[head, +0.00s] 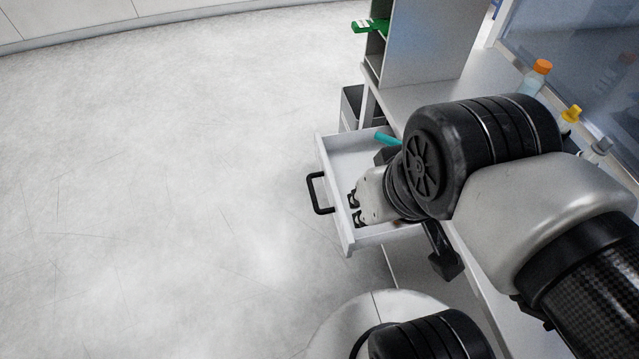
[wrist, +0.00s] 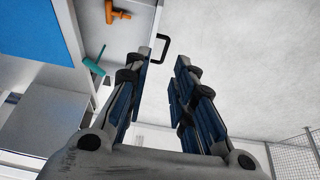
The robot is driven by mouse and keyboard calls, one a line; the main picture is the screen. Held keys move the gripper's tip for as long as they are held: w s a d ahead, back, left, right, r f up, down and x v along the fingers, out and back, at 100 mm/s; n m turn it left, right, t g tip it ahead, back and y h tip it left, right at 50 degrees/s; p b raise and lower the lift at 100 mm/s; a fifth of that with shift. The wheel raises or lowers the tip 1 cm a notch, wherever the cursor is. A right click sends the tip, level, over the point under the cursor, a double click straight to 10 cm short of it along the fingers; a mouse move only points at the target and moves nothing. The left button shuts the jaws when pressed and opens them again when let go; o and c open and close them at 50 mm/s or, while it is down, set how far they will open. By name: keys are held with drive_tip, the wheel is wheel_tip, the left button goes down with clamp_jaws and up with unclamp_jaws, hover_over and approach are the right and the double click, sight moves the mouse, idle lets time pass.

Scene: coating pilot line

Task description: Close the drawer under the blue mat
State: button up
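The drawer (head: 346,160) is pulled out from under the worktop, with a black bar handle (head: 317,194) on its white front. In the wrist view the open drawer (wrist: 138,32) and its handle (wrist: 164,46) lie past my fingertips. The blue mat (wrist: 35,38) lies on the worktop at upper left of the wrist view; it is not visible in the head view. My gripper (head: 356,207) overlaps the drawer near its front in the head view.
A teal item (head: 386,138) and an orange item (wrist: 117,12) lie in the drawer. Bottles with orange (head: 543,66) and yellow (head: 572,113) caps stand on the worktop (head: 420,92). A grey shelf unit (head: 425,45) stands behind. The floor left of the drawer is clear.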

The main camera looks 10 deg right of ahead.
drive_tip(key=w+n+p, duration=0.1)
drive_tip(key=w, duration=0.1)
drive_tip(key=w+a+r+n+g+p, duration=0.1)
drive_tip(key=w, duration=0.2)
drive_tip(key=w+r+n+p, duration=0.1)
drive_tip(key=w+p, duration=0.1)
drive_tip(key=w, duration=0.1)
drive_tip(key=shift+w+a+r+n+h, duration=0.1)
drive_tip(key=shift+w+a+n+h, duration=0.05)
drive_tip(key=shift+n+h, duration=0.2)
clamp_jaws()
drive_tip(key=w+a+f+n+g+h+p, duration=0.1)
drive_tip(key=w+a+f+n+p, duration=0.35)
drive_tip(key=w+f, duration=0.2)
drive_tip(key=w+a+f+n+g+p, duration=0.25)
drive_tip(key=w+a+f+n, duration=0.2)
drive_tip(key=w, duration=0.25)
drive_tip(key=a+f+n+h+p, duration=0.1)
drive_tip(key=a+f+n+p, duration=0.35)
drive_tip(key=f, duration=0.75)
drive_tip(key=d+f+b, duration=0.3)
drive_tip(key=d+f, duration=0.3)
drive_tip(key=f, duration=0.3)
drive_tip(key=shift+d+f+n, duration=0.3)
drive_tip(key=shift+f, duration=0.1)
